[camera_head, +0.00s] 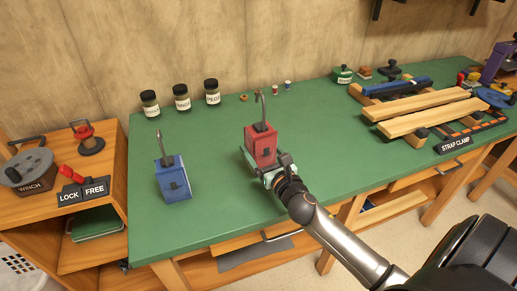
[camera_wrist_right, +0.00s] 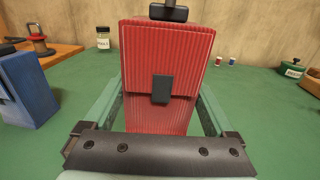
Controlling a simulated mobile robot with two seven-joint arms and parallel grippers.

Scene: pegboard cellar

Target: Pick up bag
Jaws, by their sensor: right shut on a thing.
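A red bag (camera_head: 262,148) with a ribbed front, a dark clasp and a tall curved handle is upright over the green worktop. My right gripper (camera_head: 265,172) reaches it from the front right and is shut on its lower part. In the right wrist view the red bag (camera_wrist_right: 168,62) fills the middle, with one pale green finger along each side. Its base is hidden, so I cannot tell whether it touches the worktop. A similar blue bag (camera_head: 173,180) stands to the left, apart from the gripper; it also shows in the wrist view (camera_wrist_right: 28,88). My left gripper is not in view.
Several labelled jars (camera_head: 181,98) stand along the back of the green worktop (camera_head: 220,205). Wooden slats in a strap clamp (camera_head: 425,105) occupy the right. A winch (camera_head: 28,170) sits on the left side bench. The worktop around the two bags is mostly clear.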

